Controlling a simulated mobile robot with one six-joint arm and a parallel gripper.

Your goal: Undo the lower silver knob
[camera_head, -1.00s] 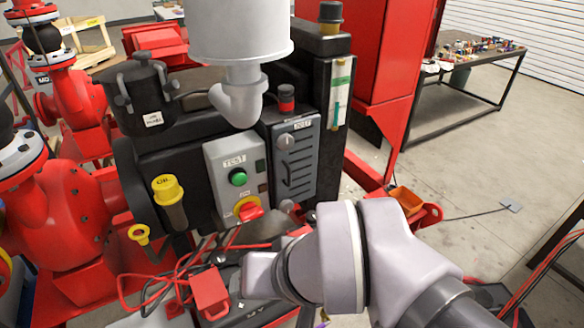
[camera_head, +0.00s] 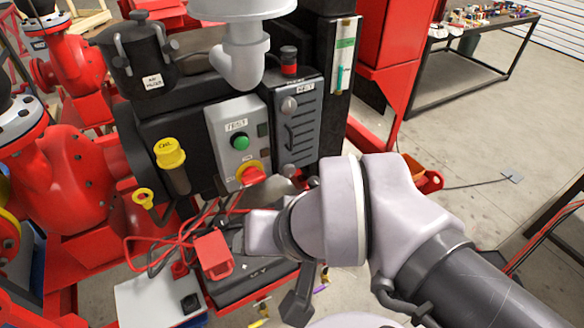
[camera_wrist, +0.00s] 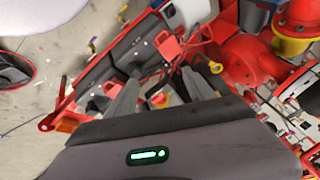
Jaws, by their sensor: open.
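The lower silver knob (camera_head: 289,170) is small and round, at the bottom edge of the grey vented cover (camera_head: 297,132), just above my arm's wrist in the head view. A matching upper silver knob (camera_head: 289,104) sits near the cover's top. In the wrist view my gripper (camera_wrist: 160,88) is open, its two grey fingers spread with nothing held between them. I cannot make out the lower knob in the wrist view. In the head view I cannot clearly make out the fingertips.
Left of the cover is a grey test panel with a green button (camera_head: 240,142) and a red-and-yellow switch (camera_head: 251,173). A red padlock-like block (camera_head: 213,254) and red cables lie below on a black case. A yellow-capped tube (camera_head: 170,153) stands left.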

